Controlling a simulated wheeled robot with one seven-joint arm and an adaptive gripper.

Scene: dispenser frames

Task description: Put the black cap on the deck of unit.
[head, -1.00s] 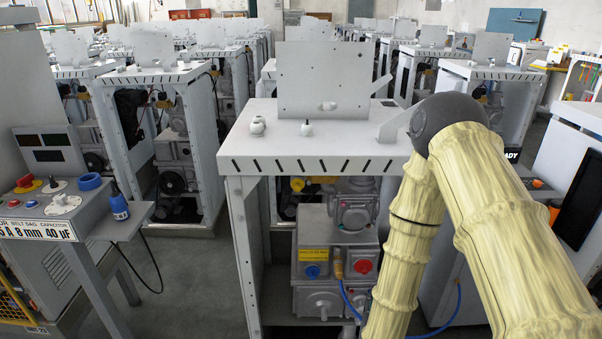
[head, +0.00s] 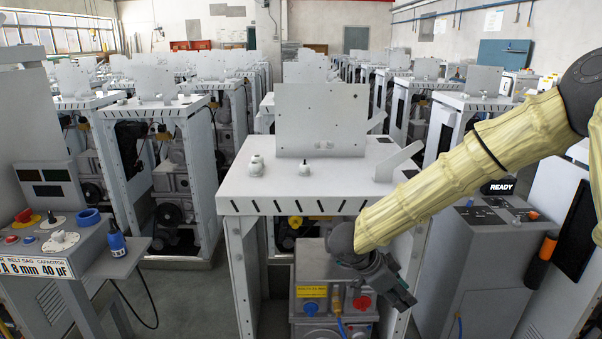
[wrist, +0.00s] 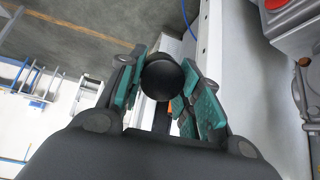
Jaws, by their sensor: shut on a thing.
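The black cap (wrist: 163,78) shows in the wrist view as a round dark piece between the green finger pads of my gripper (wrist: 160,90). My gripper is shut on it. In the head view my gripper (head: 396,288) hangs in front of the unit, below its deck and towards the right; the cap cannot be made out there. The unit's deck (head: 285,190) is a light grey top with a slotted front edge and an upright plate at its back.
A machine (head: 485,225) with a READY display is at right; a control console (head: 60,240) is at left. The deck's middle is mostly bare.

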